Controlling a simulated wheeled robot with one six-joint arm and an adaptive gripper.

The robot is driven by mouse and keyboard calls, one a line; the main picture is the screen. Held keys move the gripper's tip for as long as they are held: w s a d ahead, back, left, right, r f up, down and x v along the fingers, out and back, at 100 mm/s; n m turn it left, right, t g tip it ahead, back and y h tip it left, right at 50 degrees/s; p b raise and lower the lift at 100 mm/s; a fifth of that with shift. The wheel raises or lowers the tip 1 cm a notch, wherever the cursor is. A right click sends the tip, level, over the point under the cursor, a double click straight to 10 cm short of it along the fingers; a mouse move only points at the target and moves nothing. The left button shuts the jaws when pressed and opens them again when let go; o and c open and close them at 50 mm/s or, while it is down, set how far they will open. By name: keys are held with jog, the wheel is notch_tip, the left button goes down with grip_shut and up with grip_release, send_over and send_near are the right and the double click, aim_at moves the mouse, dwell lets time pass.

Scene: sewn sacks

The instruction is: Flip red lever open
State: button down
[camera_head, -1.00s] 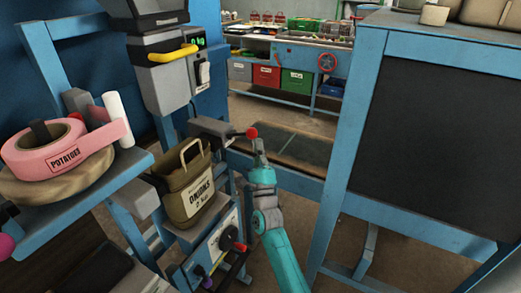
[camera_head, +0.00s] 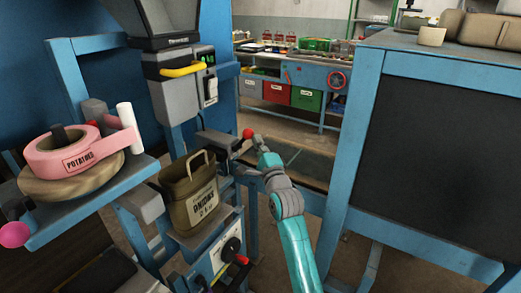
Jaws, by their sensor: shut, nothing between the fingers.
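A red ball knob (camera_head: 247,133) tops a short lever on the grey clamp-like unit (camera_head: 216,142) behind the sack. My gripper (camera_head: 259,143) is shut and empty, with its tip just right of and slightly below the knob. I cannot tell whether it touches the lever. A brown sack labelled onions (camera_head: 190,192) stands open-topped below the grey unit, left of my gripper. A second red handle (camera_head: 242,260) sits on a dial panel below the sack.
A blue shelf (camera_head: 95,205) with a pink tape roll (camera_head: 75,155) stands at left. A blue-framed dark panel (camera_head: 440,160) closes off the right side. A grey machine with a yellow handle (camera_head: 182,70) rises above the sack. A workbench with coloured bins (camera_head: 305,98) stands behind.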

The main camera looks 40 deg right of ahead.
aim_at(249, 132)
jog(key=shift+w+a+r+n+g+y, duration=0.15)
jog(key=shift+w+r+n+g+y, duration=0.1)
jog(key=shift+w+r+n+g, duration=0.3)
jog(key=shift+w+a+r+n+g+y, duration=0.1)
jog(key=shift+w+r+n+g+y, duration=0.2)
jog(key=shift+r+n, duration=0.35)
jog(key=shift+w+a+r+n+g+y, duration=0.3)
jog(key=shift+w+r+n+g, duration=0.4)
jog(key=shift+g, duration=0.35)
jog(key=shift+w+a+r, duration=0.2)
jog(key=shift+w+r, duration=0.05)
jog(key=shift+w, duration=0.3)
jog(key=shift+w+a+r, duration=0.2)
jog(key=shift+w, duration=0.35)
jog(key=shift+w+a+r, duration=0.1)
